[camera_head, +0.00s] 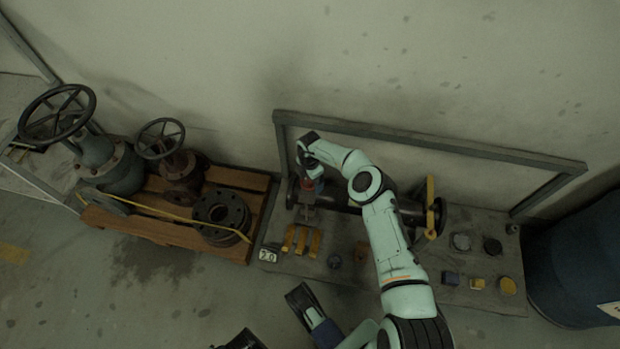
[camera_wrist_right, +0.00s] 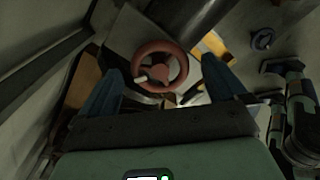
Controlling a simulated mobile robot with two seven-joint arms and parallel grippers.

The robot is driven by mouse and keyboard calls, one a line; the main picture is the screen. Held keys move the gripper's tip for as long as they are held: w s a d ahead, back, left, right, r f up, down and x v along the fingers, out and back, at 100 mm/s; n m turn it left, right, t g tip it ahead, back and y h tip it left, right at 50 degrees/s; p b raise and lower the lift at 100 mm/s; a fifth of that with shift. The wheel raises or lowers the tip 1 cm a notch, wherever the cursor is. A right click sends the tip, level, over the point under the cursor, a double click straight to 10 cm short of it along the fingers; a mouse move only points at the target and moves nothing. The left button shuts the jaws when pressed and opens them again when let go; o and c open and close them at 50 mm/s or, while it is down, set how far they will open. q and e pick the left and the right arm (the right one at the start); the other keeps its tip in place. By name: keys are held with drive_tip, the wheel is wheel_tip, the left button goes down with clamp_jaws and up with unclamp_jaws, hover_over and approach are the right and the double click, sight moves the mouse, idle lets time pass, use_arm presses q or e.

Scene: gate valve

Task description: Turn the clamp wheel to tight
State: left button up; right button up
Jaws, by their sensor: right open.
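The red clamp wheel (camera_wrist_right: 158,72) has a rounded rim, a hub and a small pale knob at its left. In the wrist view it lies between the two blue fingers of my right gripper (camera_wrist_right: 164,76), which are open and apart from each other. In the head view the wheel (camera_head: 309,184) shows as a small red patch below my right gripper (camera_head: 307,170), which hides most of it. I cannot tell whether the fingers touch the rim.
The wheel is at the left end of a grey bench (camera_head: 390,285) with a dark pipe and a yellow handle (camera_head: 431,205). Yellow blocks (camera_head: 301,241) and a "20" tag (camera_head: 267,255) lie in front. A metal frame (camera_head: 430,140) stands behind. A pallet (camera_head: 170,232) with valves is left, a blue drum (camera_head: 580,262) right.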

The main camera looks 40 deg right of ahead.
wheel_tip(320, 180, up, 5)
drive_tip(key=shift+d+r+p, duration=0.1)
drive_tip(key=shift+r+p, duration=0.05)
drive_tip(key=shift+p, duration=0.75)
use_arm(q)
wheel_tip(320, 180, up, 6)
drive_tip(key=d+p, duration=0.2)
drive_tip(key=shift+s+d+m, duration=0.25)
drive_tip(key=shift+s+m, duration=0.05)
use_arm(e)
wheel_tip(320, 180, up, 8)
use_arm(q)
drive_tip(key=shift+f, duration=0.15)
